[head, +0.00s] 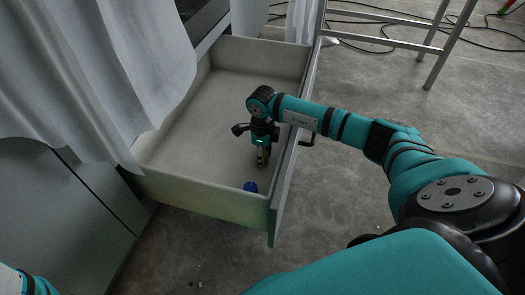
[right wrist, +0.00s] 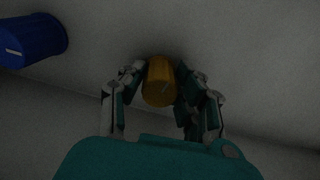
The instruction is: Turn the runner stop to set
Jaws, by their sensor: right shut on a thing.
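The drawer (head: 162,183) is pulled open, and two small knobs are inside it near its front right corner. My right gripper (head: 262,157) reaches down into the drawer and is shut on the orange-yellow knob (right wrist: 161,84), one finger on each side. The knob has a pale line on its face, tilted a little to the right. The blue knob (head: 250,187) stands apart, closer to me, and also shows at the upper left in the right wrist view (right wrist: 34,40) with a white mark. No label tells which knob is the runner stop. My left gripper is out of view.
The drawer's right panel (head: 290,165) rises close beside my right forearm, with a dark handle (head: 307,141) outside. A white curtain (head: 110,75) hangs over the left side. The drawer's floor is otherwise clear.

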